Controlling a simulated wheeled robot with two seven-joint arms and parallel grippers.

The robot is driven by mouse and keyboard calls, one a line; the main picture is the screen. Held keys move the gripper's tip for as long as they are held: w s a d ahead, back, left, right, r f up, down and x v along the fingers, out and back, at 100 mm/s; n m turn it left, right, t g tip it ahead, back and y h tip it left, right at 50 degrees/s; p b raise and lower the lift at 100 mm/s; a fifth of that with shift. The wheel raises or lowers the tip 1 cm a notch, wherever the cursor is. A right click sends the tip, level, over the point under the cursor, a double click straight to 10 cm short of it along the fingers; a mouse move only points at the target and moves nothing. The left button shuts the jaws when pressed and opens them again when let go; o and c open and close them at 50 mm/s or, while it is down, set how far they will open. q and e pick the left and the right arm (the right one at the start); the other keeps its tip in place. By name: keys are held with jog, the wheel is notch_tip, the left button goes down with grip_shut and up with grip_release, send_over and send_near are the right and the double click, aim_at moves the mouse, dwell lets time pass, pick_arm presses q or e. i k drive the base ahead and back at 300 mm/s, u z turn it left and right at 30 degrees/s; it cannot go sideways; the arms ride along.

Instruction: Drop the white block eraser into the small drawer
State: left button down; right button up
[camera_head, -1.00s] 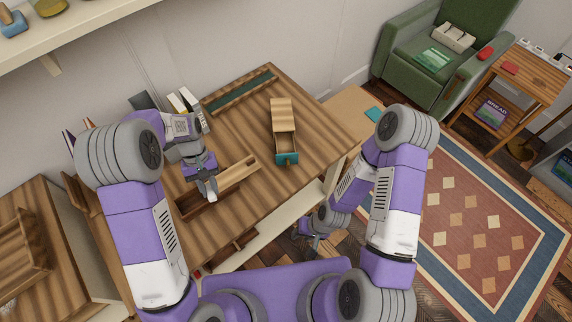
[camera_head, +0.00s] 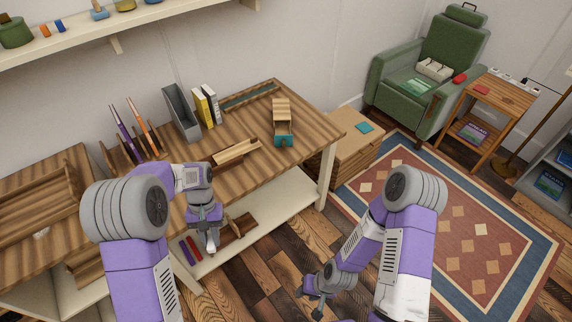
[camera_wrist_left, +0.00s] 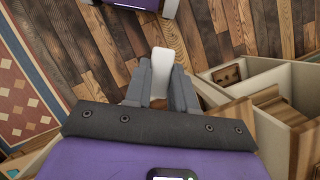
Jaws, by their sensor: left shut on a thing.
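The white block eraser (camera_wrist_left: 161,62) is held between the fingers of my left gripper (camera_wrist_left: 160,90) in the left wrist view. In the head view my left gripper (camera_head: 211,246) points down in front of the desk's front edge, left of the small drawer. The small drawer (camera_head: 284,140) has a teal front and is pulled out of its little wooden cabinet (camera_head: 281,107) on the desk; its inside is too small to make out. My right gripper (camera_head: 311,299) hangs low over the floor with its fingers apart, touching nothing.
The desk (camera_head: 305,130) also carries a wooden tray (camera_head: 234,153), a grey file holder (camera_head: 180,112), books (camera_head: 205,106) and a rack of upright items. A lower shelf (camera_head: 270,208) runs beneath. The wooden floor (camera_head: 275,270) in front is clear.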

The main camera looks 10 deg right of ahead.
aim_at(281, 130)
jog(key=z, duration=0.65)
jog(key=i, duration=0.55)
jog(key=z, duration=0.5)
jog(key=i, duration=1.4)
jog(key=u, duration=1.05)
jog(key=i, duration=0.3)
jog(key=u, duration=0.1)
